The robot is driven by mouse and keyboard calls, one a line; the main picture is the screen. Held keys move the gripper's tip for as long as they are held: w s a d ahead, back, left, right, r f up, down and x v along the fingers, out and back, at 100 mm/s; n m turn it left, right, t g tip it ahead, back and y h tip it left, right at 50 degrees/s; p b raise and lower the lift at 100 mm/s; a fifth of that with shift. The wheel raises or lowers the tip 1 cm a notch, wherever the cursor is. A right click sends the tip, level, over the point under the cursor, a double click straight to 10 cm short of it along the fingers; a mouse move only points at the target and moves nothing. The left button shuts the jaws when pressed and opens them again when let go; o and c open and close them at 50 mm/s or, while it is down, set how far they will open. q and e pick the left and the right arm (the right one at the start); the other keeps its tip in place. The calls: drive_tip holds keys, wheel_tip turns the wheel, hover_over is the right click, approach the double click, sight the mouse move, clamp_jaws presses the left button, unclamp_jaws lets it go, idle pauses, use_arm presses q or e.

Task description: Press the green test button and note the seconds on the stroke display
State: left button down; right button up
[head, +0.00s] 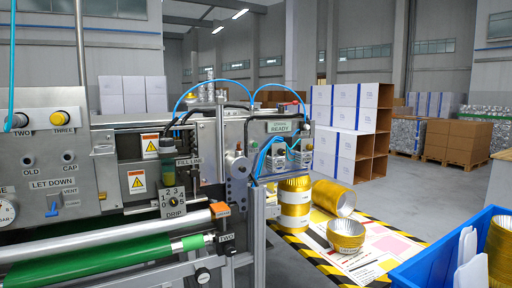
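I cannot make out a green test button or a stroke display with seconds in the head view. The press machine (110,170) fills the left side. A small pale green panel (279,126) on its right end reads "READY", with a smaller line above that is too small to read. A dial (171,202) marked with numbers and "DRIP" sits at the front. A yellow knob (57,119) is above the label "THREE", and another knob (17,121) is above "TWO". Neither of my grippers is in view.
A blue bin (430,262) at the lower right holds gold cups and white pieces.

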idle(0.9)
